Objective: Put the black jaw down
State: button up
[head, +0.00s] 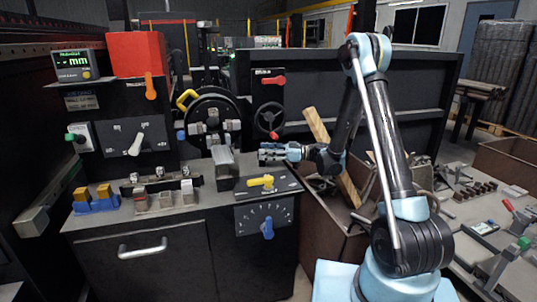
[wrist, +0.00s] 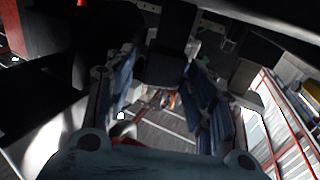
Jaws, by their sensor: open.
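My gripper (head: 265,153) reaches left over the bench in the head view, just right of an upright dark block with a grey top (head: 223,160). In the wrist view the two blue-and-black fingers of my gripper (wrist: 150,85) stand apart, with nothing clearly held between them. A black block (wrist: 172,55) shows beyond the fingertips. I cannot tell for sure whether it is the black jaw. Several small jaw-like pieces (head: 165,198) stand on the bench top to the left. The round black chuck (head: 211,118) is behind the bench.
A blue tray with orange blocks (head: 95,200) sits at the bench's left end. A yellow handle (head: 261,181) and a blue-knob dial (head: 266,222) are at the right end. A brown bin with long pieces (head: 335,215) stands right of the bench.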

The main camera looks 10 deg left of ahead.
jog(key=w+d, duration=0.2)
jog(key=d, duration=1)
jog(key=s+d+r+m+t+h, duration=0.2)
jog(key=s+d+r+m+h, duration=0.2)
jog(key=s+d+r+m, duration=0.1)
jog(key=s+d+f+m+t+h, duration=0.1)
jog(key=s+d+f+m+h, duration=0.2)
jog(key=s+d+m+h, duration=0.4)
jog(key=s+d+f+m+t+h, duration=0.2)
jog(key=s+d+m+h, duration=0.4)
jog(key=s+d, duration=1.5)
jog(key=shift+s+d+f+m+h, duration=0.15)
jog(key=shift+d+f+m+h, duration=0.3)
jog(key=shift+d+m, duration=0.3)
